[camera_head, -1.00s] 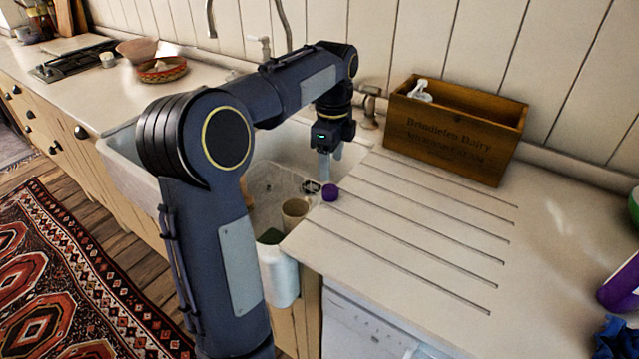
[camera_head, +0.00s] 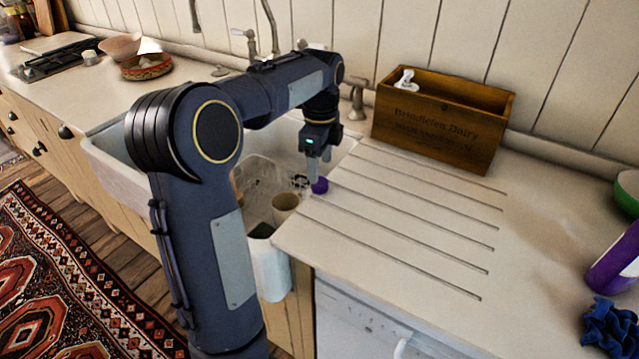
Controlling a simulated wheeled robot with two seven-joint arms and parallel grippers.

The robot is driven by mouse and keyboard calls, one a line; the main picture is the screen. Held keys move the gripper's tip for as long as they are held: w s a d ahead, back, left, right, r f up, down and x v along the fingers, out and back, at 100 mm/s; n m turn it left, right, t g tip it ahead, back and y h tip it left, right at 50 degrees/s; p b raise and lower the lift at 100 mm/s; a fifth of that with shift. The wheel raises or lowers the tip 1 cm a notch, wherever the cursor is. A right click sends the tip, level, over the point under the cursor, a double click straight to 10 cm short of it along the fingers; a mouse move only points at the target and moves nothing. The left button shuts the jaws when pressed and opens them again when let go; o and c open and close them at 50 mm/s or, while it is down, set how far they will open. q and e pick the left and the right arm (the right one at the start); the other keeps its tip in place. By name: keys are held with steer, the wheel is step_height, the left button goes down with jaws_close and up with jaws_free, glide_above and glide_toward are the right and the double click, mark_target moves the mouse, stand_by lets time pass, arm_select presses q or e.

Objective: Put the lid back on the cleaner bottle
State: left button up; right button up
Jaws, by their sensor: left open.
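The purple lid (camera_head: 320,186) sits on the left end of the pale draining board, beside the sink. My left gripper (camera_head: 319,172) is open, pointing down, with its fingertips right at the lid; I cannot tell whether they touch it. A purple bottle (camera_head: 617,262), probably the cleaner bottle, is on the counter at the right edge of the picture, partly cut off, so its top is not visible. My right gripper does not show.
A wooden crate (camera_head: 440,130) with a white spray nozzle showing stands against the wall behind the draining board (camera_head: 400,215). A blue cloth (camera_head: 610,326) lies near the bottle, and a green bowl (camera_head: 627,193) is behind it. The grooved board between lid and bottle is clear.

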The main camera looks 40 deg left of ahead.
mark_target(320, 185)
arm_select(q)
step_height(320, 185, down, 5)
steer(key=shift+s+r, duration=0.1)
stand_by(0.3)
steer(key=c, duration=1.1)
steer(key=shift+o, duration=0.2)
steer(key=shift+r, duration=0.1)
